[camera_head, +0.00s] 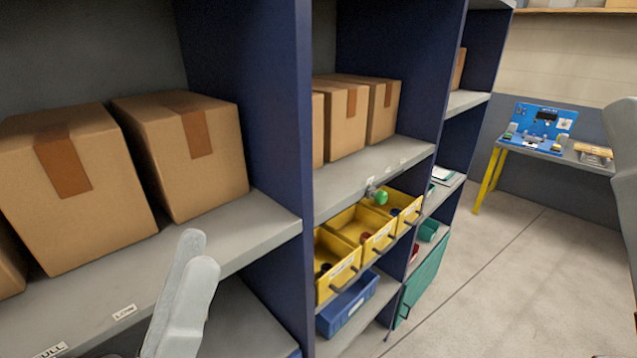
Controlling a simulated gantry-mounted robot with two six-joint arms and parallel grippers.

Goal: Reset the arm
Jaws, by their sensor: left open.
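My left gripper (194,262) shows at the lower left as two pale grey, rounded fingers pointing up. It is in front of the shelf with the large cardboard boxes. Its fingers overlap in this view, and I see nothing held between them. The gripper is open. My right gripper is not in view; a pale grey rounded part shows at the right edge.
Yellow bins (341,279) sit right of the blue upright (257,90), with a small green round object (381,198) there. A workbench (548,150) stands far right; the floor before it is clear.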

